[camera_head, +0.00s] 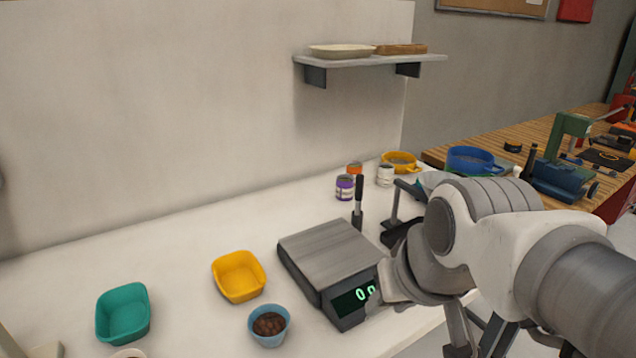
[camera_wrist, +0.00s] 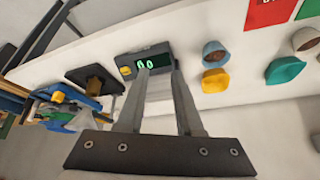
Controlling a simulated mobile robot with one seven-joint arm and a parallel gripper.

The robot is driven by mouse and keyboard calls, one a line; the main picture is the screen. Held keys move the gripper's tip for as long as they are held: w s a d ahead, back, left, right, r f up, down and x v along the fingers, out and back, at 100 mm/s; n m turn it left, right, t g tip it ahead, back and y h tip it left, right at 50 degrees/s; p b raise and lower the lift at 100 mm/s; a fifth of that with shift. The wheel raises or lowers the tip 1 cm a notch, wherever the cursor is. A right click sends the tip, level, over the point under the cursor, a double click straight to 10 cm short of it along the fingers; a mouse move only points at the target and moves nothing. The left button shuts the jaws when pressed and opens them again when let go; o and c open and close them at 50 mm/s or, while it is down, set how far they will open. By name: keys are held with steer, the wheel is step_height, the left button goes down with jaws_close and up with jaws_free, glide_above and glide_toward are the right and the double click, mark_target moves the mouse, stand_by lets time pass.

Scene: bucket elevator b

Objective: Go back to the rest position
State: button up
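My gripper (camera_wrist: 160,75) shows in the wrist view with its two fingers apart and nothing held between them. Beyond the fingertips is the kitchen scale (camera_wrist: 145,60) with its lit green display. In the head view my arm reaches in from the right over the counter's front edge, and its links hide where the gripper is. The scale (camera_head: 325,258) stands on the counter just left of my arm, its plate bare.
On the white counter (camera_head: 190,230) are a yellow bowl (camera_head: 239,276), a teal bowl (camera_head: 123,313) and a blue cup (camera_head: 269,325) with brown contents. Small jars (camera_head: 345,187) stand behind the scale. A wooden workbench (camera_head: 530,140) with tools is at right. A wall shelf (camera_head: 370,60) hangs above.

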steer(key=s, duration=0.1)
steer(key=s+d, duration=0.1)
steer(key=shift+s+d+f+h, duration=0.25)
steer(key=shift+s+f+h, duration=0.05)
steer(key=shift+s, duration=0.1)
step_height(320, 180, up, 7)
steer(key=p, duration=0.7)
stand_by(0.5)
